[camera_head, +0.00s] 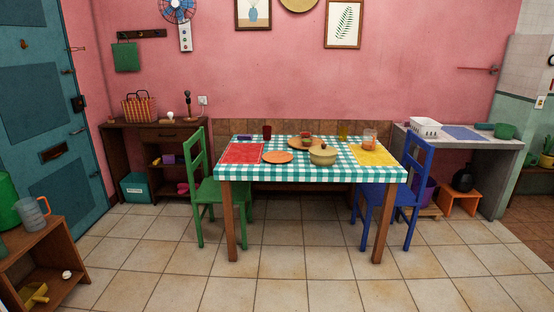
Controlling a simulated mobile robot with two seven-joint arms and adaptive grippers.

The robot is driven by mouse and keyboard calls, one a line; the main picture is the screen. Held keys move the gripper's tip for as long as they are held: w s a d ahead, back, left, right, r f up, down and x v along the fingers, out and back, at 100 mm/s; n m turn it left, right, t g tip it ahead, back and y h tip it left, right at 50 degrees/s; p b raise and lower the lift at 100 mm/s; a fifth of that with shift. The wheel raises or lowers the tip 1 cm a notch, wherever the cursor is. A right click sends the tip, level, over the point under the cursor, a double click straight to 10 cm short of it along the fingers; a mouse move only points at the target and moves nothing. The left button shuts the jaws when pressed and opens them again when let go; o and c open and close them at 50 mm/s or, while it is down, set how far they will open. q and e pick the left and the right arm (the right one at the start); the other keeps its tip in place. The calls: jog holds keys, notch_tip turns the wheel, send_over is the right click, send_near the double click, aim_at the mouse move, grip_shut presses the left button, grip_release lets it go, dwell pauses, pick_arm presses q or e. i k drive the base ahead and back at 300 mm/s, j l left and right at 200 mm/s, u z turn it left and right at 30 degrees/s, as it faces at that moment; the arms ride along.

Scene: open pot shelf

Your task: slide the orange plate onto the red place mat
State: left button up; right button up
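The orange plate (278,157) lies flat on the table with the teal and white checked cloth (320,174). The red place mat (243,153) lies on the left part of the table. The plate is just right of the mat, near its right edge; from here I cannot tell whether they touch. The mat looks bare. Neither of my grippers is in view.
A yellow bowl (323,156) stands right of the plate, and a yellow mat (373,155) lies at the right. A green chair (205,190) stands at the table's left end, a blue chair (408,195) at its right. The tiled floor in front is clear.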

aim_at(275, 157)
jog(key=i+u, duration=0.15)
jog(key=i, duration=1.05)
